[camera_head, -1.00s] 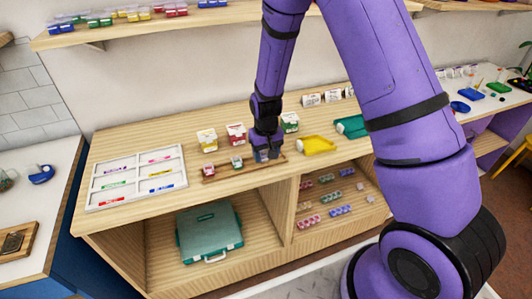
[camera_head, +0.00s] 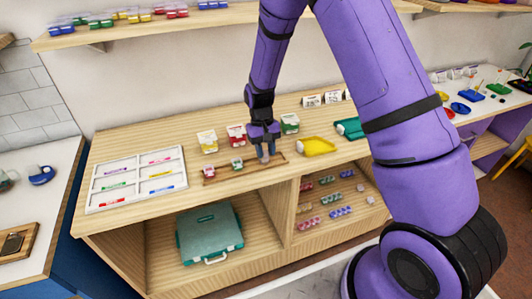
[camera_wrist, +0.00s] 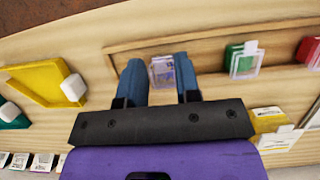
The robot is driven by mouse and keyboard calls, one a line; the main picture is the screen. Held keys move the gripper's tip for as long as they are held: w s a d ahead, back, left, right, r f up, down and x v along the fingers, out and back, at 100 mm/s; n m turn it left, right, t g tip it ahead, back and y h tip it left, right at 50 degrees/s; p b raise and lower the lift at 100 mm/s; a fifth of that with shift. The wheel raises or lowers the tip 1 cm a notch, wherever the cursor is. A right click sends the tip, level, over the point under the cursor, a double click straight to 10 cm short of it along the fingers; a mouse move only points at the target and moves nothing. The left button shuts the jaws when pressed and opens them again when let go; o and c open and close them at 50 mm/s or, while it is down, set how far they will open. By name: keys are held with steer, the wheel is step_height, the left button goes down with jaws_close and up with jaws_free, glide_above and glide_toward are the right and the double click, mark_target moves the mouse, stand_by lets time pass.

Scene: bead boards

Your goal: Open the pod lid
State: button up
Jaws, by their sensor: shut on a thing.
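A small clear pod with a purple print (camera_wrist: 163,73) stands on the wooden tray (camera_wrist: 215,52), between the two blue fingers of my gripper (camera_wrist: 158,66) in the wrist view. My gripper is shut on this pod. In the head view my gripper (camera_head: 265,155) is low at the right part of the tray (camera_head: 221,174) and hides most of the pod. Whether its lid is open I cannot tell. Beside it on the tray are a green pod (camera_wrist: 243,62) and a red pod (camera_wrist: 311,53). They also show in the head view, green (camera_head: 237,163) and red (camera_head: 209,170).
Yellow (camera_head: 207,142), red (camera_head: 236,135) and green (camera_head: 289,123) boxes stand behind the tray. A yellow dustpan-like tray (camera_head: 318,146) lies to the right. A white divided tray (camera_head: 135,178) lies at the left. A teal case (camera_head: 209,234) is on the shelf below.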

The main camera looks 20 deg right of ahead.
steer(key=g, duration=0.1)
steer(key=w+g, duration=0.1)
steer(key=g, duration=0.1)
steer(key=shift+r, duration=0.25)
steer(key=g, duration=0.1)
steer(key=w+g, duration=0.1)
steer(key=g, duration=0.1)
steer(key=shift+w+r+g, duration=0.2)
steer(key=shift+g, duration=0.1)
steer(key=shift+w+g, duration=0.35)
steer(key=shift+g, duration=0.6)
steer(key=shift+w+g, duration=0.4)
steer(key=shift+g, duration=0.5)
steer(key=shift+w+g, duration=0.35)
steer(key=shift+g, duration=0.6)
steer(key=o, duration=1)
steer(key=shift+c, duration=0.2)
steer(key=shift+w+r, duration=0.1)
